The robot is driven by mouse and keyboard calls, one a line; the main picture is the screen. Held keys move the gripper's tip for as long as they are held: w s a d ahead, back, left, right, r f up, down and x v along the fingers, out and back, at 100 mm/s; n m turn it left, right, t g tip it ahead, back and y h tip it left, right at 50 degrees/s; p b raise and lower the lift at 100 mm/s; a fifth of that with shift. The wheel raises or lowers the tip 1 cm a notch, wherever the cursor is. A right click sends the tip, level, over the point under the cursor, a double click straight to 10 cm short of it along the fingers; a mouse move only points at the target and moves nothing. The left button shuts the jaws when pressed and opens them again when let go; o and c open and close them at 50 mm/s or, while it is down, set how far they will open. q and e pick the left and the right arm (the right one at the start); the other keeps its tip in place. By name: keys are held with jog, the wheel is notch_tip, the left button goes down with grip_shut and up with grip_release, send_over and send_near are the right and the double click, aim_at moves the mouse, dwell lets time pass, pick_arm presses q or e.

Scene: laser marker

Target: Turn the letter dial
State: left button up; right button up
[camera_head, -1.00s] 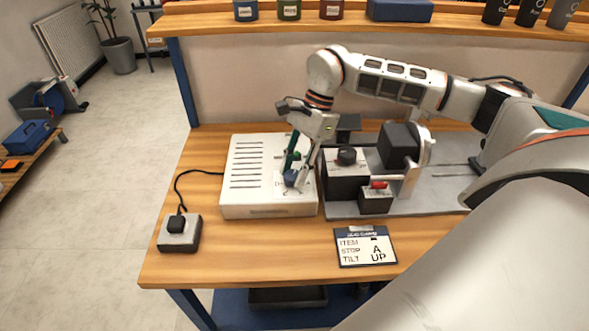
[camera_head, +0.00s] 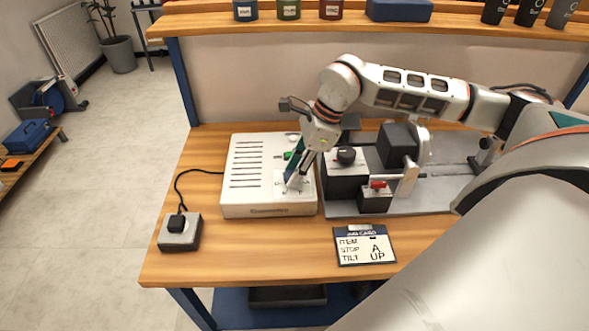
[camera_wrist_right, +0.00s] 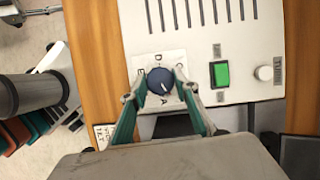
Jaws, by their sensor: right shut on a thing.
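The letter dial (camera_wrist_right: 160,80) is a round dark blue knob with a white pointer mark, on a white plate with letters around it. The mark points down and slightly right in the right wrist view, near the A. The plate is on the white slotted box (camera_head: 240,208). My right gripper (camera_wrist_right: 158,92) has its fingers on opposite sides of the dial, shut on it. In the head view my right gripper (camera_head: 292,182) reaches down to the plate and hides most of the dial. My left gripper is in neither view.
A green button (camera_wrist_right: 220,74) and a small white knob (camera_wrist_right: 264,73) sit beside the dial. A card (camera_head: 364,246) reads STOP A, TILT UP. Right of the box stand a black knob (camera_head: 346,155) and a red lever (camera_head: 378,184). A corded switch block (camera_head: 180,232) is at left.

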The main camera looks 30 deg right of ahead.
jog(key=m+t+h+b, duration=0.1)
jog(key=m, duration=0.4)
jog(key=shift+s+a, duration=0.1)
dwell(0.4)
jog(key=o, duration=1.1)
jog(key=v, duration=1.2)
jog(key=shift+s+a, duration=0.2)
jog(key=shift+s, duration=0.05)
jog(key=shift+t, duration=0.3)
